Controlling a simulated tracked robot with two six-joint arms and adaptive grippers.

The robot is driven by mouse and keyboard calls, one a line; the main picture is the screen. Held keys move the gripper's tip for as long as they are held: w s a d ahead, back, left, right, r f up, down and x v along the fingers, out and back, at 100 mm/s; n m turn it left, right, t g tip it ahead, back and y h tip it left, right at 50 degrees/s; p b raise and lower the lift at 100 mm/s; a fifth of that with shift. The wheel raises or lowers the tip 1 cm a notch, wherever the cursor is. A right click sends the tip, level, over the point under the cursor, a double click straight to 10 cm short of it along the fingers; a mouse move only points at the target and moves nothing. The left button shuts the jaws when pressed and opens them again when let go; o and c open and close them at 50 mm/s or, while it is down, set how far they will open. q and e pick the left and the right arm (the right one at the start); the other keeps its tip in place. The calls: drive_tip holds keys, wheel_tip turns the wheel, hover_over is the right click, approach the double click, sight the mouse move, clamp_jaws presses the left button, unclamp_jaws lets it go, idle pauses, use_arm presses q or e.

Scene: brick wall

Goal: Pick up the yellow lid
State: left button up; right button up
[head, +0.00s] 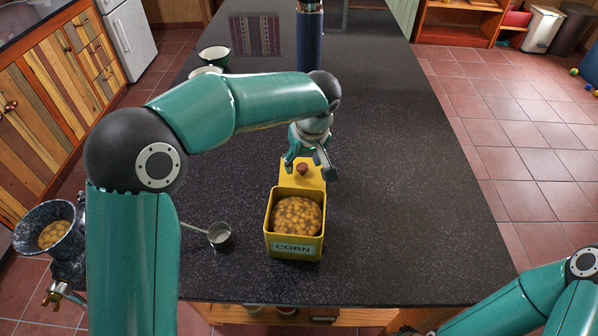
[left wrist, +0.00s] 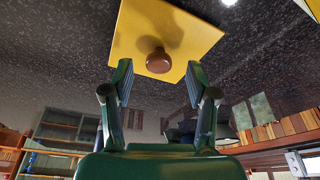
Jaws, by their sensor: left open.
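The yellow lid (head: 313,172) with a reddish-brown knob (head: 302,168) lies on the dark countertop just behind the yellow corn tin (head: 268,243). The tin is open and filled with corn, with a CORN label on its front. My left gripper (head: 313,160) is above the lid, partly hiding it. In the left wrist view the lid (left wrist: 195,35) and its knob (left wrist: 158,60) lie ahead, between the lines of the open left fingers (left wrist: 157,80). Nothing is between the fingertips. My right arm shows at the lower right of the head view; its gripper is out of frame.
A small metal ladle (head: 220,235) lies left of the tin. A speckled container of corn (head: 48,232) is at the far left. The counter's right side is clear.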

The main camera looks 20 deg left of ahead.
use_arm(q)
drive_tip(key=shift+x, duration=1)
clamp_jaws()
drive_tip(key=shift+r, duration=0.15)
